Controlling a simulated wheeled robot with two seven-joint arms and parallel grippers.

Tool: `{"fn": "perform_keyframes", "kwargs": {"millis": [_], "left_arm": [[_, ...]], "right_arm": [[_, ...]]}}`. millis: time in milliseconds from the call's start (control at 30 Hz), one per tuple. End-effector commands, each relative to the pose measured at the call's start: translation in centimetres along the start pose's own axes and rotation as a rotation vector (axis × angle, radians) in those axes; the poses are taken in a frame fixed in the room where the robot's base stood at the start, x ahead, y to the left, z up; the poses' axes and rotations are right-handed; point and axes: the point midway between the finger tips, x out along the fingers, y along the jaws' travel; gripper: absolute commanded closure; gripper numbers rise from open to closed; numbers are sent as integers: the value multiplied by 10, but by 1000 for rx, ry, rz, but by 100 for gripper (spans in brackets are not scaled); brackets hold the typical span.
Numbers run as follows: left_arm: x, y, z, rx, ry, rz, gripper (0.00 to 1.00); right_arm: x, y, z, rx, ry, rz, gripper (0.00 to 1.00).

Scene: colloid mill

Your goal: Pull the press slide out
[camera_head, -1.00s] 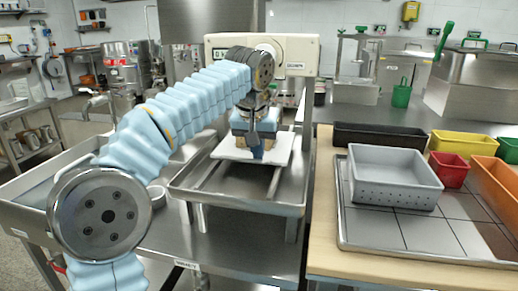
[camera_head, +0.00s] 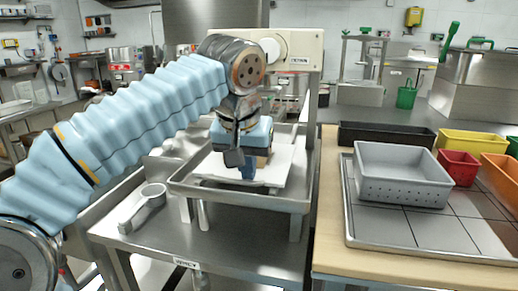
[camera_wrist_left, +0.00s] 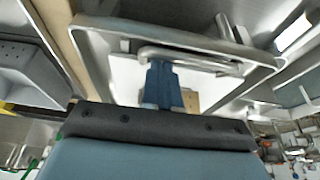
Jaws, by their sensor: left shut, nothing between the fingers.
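The press slide, a white plate (camera_head: 203,171) with a tan block (camera_head: 262,160) on it, lies over a raised steel frame tray (camera_head: 240,200) under the beige machine. My left gripper (camera_head: 248,174) points down over the plate, beside the block. Its blue fingers are shut with nothing between them. In the left wrist view the fingertips (camera_wrist_left: 162,65) meet a metal bar (camera_wrist_left: 205,65). I cannot tell whether they are hooked behind it or only touch it. My wrist hides the rear of the plate and part of the block. My right gripper is not in view.
The beige machine housing (camera_head: 305,50) stands behind the tray. A wooden table (camera_head: 328,240) on the right carries a grey perforated bin (camera_head: 400,185) on a metal sheet (camera_head: 440,235). A scoop-like metal item (camera_head: 143,205) lies left of the frame. Space before the tray looks clear.

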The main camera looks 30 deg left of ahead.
Motion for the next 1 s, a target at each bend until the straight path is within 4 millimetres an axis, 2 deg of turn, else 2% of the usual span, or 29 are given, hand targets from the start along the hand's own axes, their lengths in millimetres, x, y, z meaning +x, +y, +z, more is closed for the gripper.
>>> {"fn": "perform_keyframes", "kwargs": {"millis": [33,400,500,700,1000], "left_arm": [[-10,2,4,7,-11,4,100],[-97,1,-2,3,1,5,100],[-115,1,-3,2,3,4,100],[-133,0,-3,0,3,2,100],[-134,0,-3,-1,4,2,100]], "right_arm": [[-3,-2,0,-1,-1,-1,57],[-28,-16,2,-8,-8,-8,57],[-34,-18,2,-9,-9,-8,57],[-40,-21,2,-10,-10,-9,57],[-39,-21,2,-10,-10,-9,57]]}}
